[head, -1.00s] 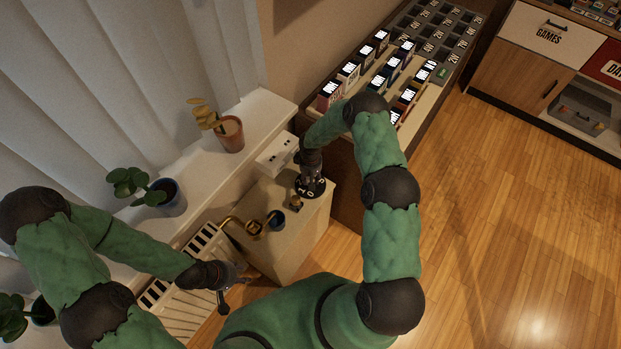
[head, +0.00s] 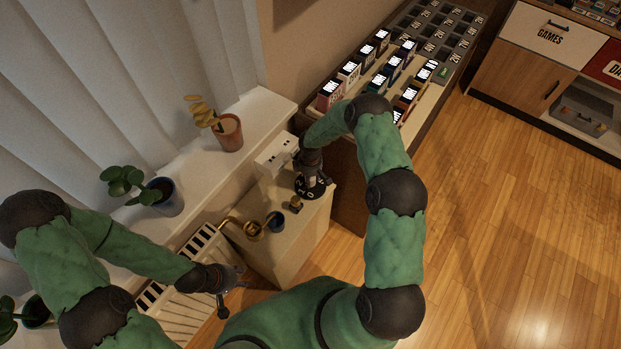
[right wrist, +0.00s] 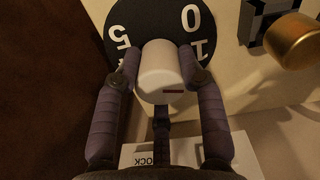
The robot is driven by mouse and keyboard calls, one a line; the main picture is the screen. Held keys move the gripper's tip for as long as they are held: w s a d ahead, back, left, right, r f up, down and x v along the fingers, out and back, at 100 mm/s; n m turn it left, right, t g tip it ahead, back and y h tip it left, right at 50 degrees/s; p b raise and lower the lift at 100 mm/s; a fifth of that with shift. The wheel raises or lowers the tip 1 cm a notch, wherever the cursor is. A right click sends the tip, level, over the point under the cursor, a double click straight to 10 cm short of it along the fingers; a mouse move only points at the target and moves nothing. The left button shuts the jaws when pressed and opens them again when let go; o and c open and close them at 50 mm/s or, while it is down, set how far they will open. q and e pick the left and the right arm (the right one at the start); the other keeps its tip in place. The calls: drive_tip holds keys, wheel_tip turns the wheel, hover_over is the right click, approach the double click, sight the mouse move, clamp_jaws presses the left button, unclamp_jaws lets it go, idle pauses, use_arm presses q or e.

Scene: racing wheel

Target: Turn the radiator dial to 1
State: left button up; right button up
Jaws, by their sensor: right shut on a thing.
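The radiator dial is a black disc (right wrist: 150,22) with white numerals on the top of a beige box. In the right wrist view 0 is at the upper right, 1 at the right below it and 5 at the left. A white knob (right wrist: 160,68) with a small dark reddish mark stands at its middle. My right gripper (right wrist: 158,72) is shut on this knob, one finger on each side. In the head view the dial (head: 314,190) is partly hidden by my right gripper (head: 309,172). My left gripper (head: 232,290) is open and empty above the radiator.
A brass valve (head: 253,229) and a blue round part (head: 275,220) lie left of the dial. A brass knob (right wrist: 296,42) shows in the right wrist view. A white socket box (head: 275,153) is behind the dial. Potted plants (head: 229,135) stand on the sill.

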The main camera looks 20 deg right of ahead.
idle(0.5)
drive_tip(key=o, duration=1.1)
drive_tip(key=shift+o, duration=0.2)
wheel_tip(320, 180, up, 12)
